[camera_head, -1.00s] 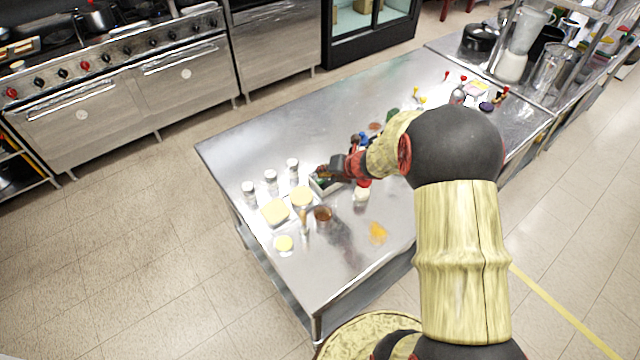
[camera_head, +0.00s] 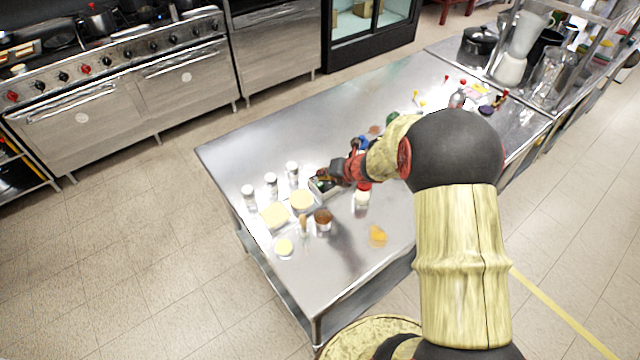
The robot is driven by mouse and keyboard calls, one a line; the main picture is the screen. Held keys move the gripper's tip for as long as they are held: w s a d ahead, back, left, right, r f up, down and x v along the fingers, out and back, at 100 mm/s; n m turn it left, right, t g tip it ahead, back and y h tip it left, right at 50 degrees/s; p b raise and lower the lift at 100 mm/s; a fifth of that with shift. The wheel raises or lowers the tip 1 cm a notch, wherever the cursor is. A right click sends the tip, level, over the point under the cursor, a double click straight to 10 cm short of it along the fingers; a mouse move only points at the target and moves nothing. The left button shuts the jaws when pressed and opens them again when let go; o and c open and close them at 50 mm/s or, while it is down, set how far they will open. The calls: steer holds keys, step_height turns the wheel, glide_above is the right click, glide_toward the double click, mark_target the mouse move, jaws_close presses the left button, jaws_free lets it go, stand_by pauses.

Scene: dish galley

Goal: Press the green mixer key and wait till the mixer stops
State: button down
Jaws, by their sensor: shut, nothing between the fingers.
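A small grey box (camera_head: 318,190) with a dark top stands on the steel table, just right of the white-capped containers. A bit of green seems to show on it, but it is too small to tell whether this is the mixer key. My gripper (camera_head: 325,176) is shut and empty at the box's upper edge, covering part of its top. I cannot tell whether the fingertips touch it. A mixer-like appliance with a white base (camera_head: 509,69) and clear jug stands at the back right; whether it runs cannot be seen.
Several small containers (camera_head: 271,184), yellow-topped tubs (camera_head: 275,215), a brown cup (camera_head: 323,220) and a red-lidded jar (camera_head: 362,197) crowd around the box. An orange patch (camera_head: 377,235) lies to the right. The table's far left part (camera_head: 265,140) is clear.

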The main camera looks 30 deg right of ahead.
mark_target(322, 183)
steer(key=shift+f, duration=0.1)
steer(key=shift+f+b, duration=0.35)
steer(key=shift+f+b, duration=0.4)
steer(key=shift+f, duration=0.05)
stand_by(0.9)
steer(key=shift+r, duration=0.15)
stand_by(0.3)
steer(key=shift+r+p, duration=0.75)
steer(key=shift+p, duration=0.05)
step_height(322, 183, up, 5)
steer(key=p, duration=0.4)
stand_by(0.7)
